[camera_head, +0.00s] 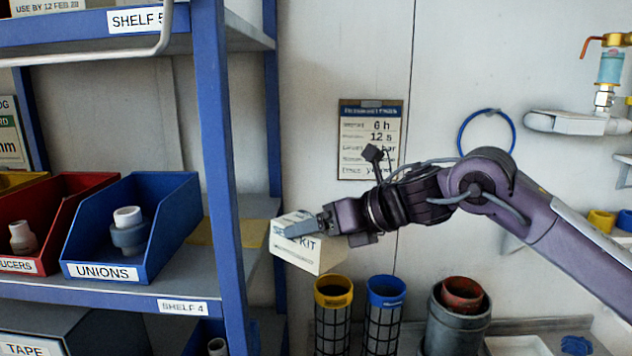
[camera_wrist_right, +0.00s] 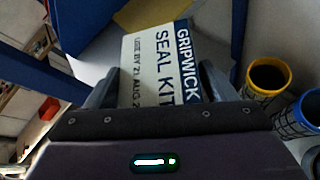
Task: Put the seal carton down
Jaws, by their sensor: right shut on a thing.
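The seal carton (camera_head: 312,254) is a small white box with a blue band and the words SEAL KIT. My right gripper (camera_head: 318,229) is shut on it and holds it beside the blue shelf post, at the right end of shelf 4. In the right wrist view the carton (camera_wrist_right: 160,68) sits between the two fingers of the gripper (camera_wrist_right: 158,88), with its label facing the camera. Beyond it is shelf 4 (camera_head: 110,290), with a yellow patch (camera_head: 240,232) on its right part. Whether the carton touches the shelf cannot be told. My left gripper is not in view.
A blue UNIONS bin (camera_head: 165,225) and a red bin (camera_head: 75,205) stand on the shelf. The blue post (camera_head: 222,180) rises left of the carton. Below the gripper stand a yellow-rimmed basket (camera_head: 332,305), a blue-rimmed basket (camera_head: 384,305) and a grey pot (camera_head: 455,325).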

